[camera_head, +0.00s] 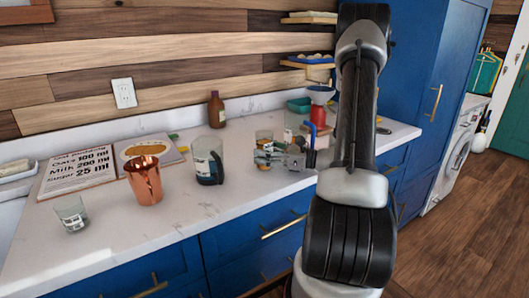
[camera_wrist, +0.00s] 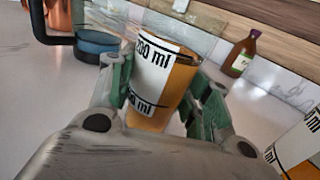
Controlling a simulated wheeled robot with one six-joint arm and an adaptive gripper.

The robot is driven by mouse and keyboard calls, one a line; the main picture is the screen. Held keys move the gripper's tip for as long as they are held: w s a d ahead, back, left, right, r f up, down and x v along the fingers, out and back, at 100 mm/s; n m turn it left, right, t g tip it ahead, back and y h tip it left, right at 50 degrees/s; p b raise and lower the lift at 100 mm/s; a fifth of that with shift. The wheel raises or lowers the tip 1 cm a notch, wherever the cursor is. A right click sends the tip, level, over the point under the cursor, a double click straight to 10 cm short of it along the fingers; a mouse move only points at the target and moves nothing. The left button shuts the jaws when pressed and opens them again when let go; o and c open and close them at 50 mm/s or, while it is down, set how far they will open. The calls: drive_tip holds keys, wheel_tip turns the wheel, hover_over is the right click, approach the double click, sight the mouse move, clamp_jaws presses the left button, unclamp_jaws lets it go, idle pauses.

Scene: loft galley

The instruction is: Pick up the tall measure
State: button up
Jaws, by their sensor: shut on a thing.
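My gripper (camera_wrist: 160,88) is shut on a clear glass measure (camera_wrist: 172,62) with amber contents and a white label with black "ml" markings. One green finger presses on each side of it. In the head view the measure (camera_head: 264,137) shows just behind my gripper (camera_head: 268,155), above the white counter. It looks nearly upright; I cannot tell whether its base touches the counter. Its lower part is hidden by the gripper. Another labelled measure with orange contents (camera_wrist: 298,148) is cut off at the right edge of the wrist view.
A small glass (camera_head: 71,212) is farther left. A brown bottle (camera_head: 216,110) stands by the wall. The front counter strip is clear.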

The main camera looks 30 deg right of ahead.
sight(265, 133)
drive_tip(key=shift+r, duration=0.15)
drive_tip(key=shift+r, duration=4.85)
